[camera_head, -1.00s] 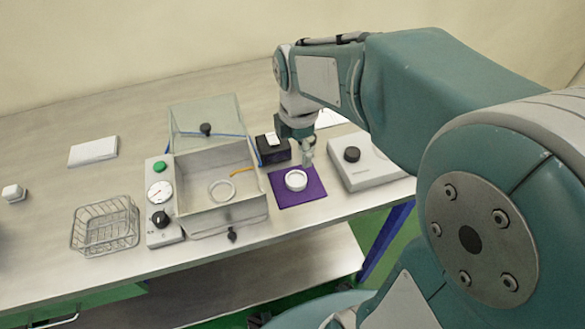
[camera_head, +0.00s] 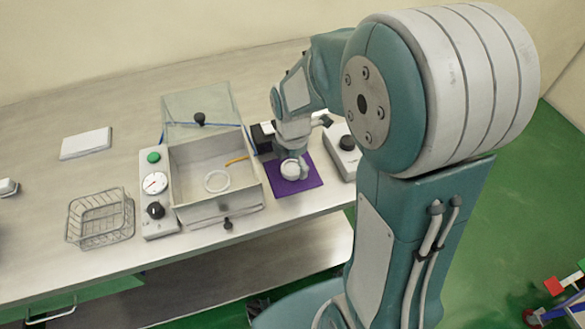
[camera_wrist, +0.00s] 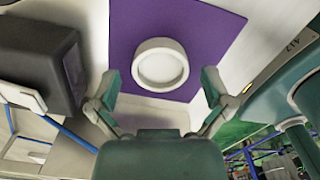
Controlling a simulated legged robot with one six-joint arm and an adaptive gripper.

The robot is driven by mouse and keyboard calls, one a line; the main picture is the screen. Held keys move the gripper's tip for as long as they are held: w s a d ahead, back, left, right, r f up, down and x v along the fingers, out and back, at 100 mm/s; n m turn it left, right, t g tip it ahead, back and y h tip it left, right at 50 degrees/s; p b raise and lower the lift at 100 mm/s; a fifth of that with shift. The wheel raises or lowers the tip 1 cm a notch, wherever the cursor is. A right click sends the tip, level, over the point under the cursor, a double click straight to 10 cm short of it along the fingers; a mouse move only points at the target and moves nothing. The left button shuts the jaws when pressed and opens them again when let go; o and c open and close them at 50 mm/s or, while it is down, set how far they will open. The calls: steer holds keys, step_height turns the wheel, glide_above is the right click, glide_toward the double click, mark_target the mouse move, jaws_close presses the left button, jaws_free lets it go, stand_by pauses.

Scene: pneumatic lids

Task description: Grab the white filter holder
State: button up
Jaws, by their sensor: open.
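The white filter holder (camera_head: 290,169) is a round, shallow ring-like cup lying on a purple mat (camera_head: 312,180) right of the open chamber. In the wrist view the filter holder (camera_wrist: 160,66) lies flat on the purple mat (camera_wrist: 215,30), just beyond my fingertips and roughly centred between them. My gripper (camera_wrist: 160,88) is open and empty, with one finger on each side of the near edge of the holder. In the head view my gripper (camera_head: 298,168) is low over the mat, close to the holder and partly overlapping it.
An open chamber (camera_head: 190,200) with a raised clear lid and a ring inside stands left of the mat. Beside it are a gauge panel (camera_head: 157,222) and a wire basket (camera_head: 72,230). A black box (camera_wrist: 35,62) stands close left of my gripper. A white device (camera_head: 342,165) is to the right.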

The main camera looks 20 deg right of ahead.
steer(key=shift+a+f, duration=0.25)
steer(key=shift+f, duration=0.15)
steer(key=shift+d, duration=0.2)
steer(key=c, duration=0.9)
steer(key=shift+s, duration=0.1)
